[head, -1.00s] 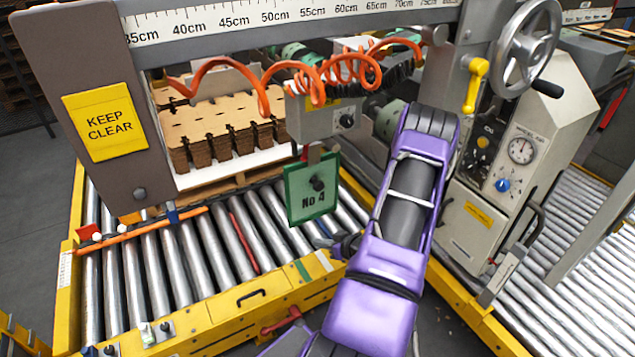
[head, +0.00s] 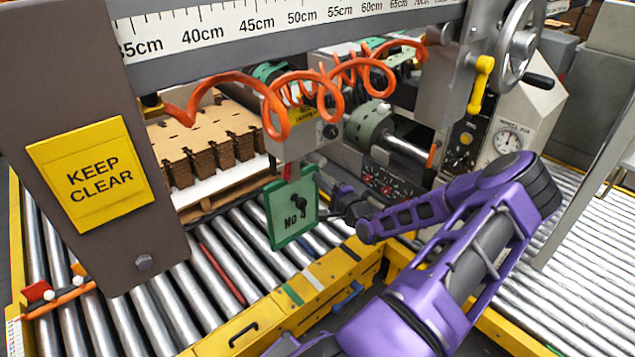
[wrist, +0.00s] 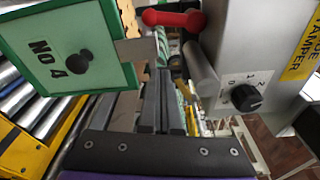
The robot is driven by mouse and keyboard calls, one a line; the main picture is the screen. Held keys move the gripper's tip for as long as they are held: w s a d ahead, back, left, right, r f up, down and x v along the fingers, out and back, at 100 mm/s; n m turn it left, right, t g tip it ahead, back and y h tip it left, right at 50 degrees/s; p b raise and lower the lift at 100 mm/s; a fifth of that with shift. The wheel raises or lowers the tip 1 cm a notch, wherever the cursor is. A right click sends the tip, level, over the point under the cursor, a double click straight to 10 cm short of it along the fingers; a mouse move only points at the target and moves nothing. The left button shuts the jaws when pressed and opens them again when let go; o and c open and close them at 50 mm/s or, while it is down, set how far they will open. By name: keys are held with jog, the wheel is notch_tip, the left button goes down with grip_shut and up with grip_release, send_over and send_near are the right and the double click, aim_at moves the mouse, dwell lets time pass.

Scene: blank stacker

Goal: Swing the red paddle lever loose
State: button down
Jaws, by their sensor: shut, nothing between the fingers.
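A red lever (wrist: 172,20) with a rounded end shows at the top of the wrist view, beside a grey cylinder on the tamper box (wrist: 240,60). In the head view a red part (head: 291,171) shows just above the green No 4 plate (head: 277,236), which hides what is behind it. The plate (wrist: 102,85) fills the upper left of the wrist view. My gripper (head: 335,205) is just right of the plate in the head view. Its fingers (wrist: 165,82) are shut and empty, below the red lever in the wrist picture. I see no contact with the lever.
An orange coiled hose (head: 335,90) hangs in front of the tamper box. The grey post with the KEEP CLEAR sign (head: 92,180) stands at the left. Metal rollers (head: 165,320) and a yellow frame (head: 270,315) lie below. Stacked cardboard (head: 205,145) stands behind.

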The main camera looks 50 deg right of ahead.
aim_at(286, 177)
jog(key=w+a, duration=0.2)
jog(key=w, duration=0.4)
jog(key=shift+w+r, duration=0.2)
jog(key=shift+r, duration=0.05)
jog(key=shift+a+f+m, duration=0.1)
jog(key=shift+a+m, duration=0.55)
jog(key=shift+m, duration=0.35)
dwell(0.3)
jog(key=m, duration=0.1)
jog(key=a+m, duration=0.1)
jog(key=m, duration=0.1)
jog(key=shift+w+a+y, duration=0.1)
jog(key=shift+a+y, duration=0.15)
jog(key=shift+y, duration=0.05)
jog(key=m, duration=0.1)
jog(key=a+r+m, duration=0.1)
jog(key=m, duration=0.1)
jog(key=shift+w+a+g+y, duration=0.1)
jog(key=shift+a+g+y, duration=0.1)
jog(key=shift+g+y, duration=0.15)
jog(key=shift+w+a+r+m+y, duration=0.1)
jog(key=shift+a+r+m+y, duration=0.2)
jog(key=shift+m, duration=0.8)
jog(key=shift+a+r+m+y, duration=0.15)
jog(key=shift+a+r+m, duration=0.25)
jog(key=shift+m, duration=0.7)
jog(key=shift+f+b, duration=0.1)
jog(key=shift+b, duration=0.25)
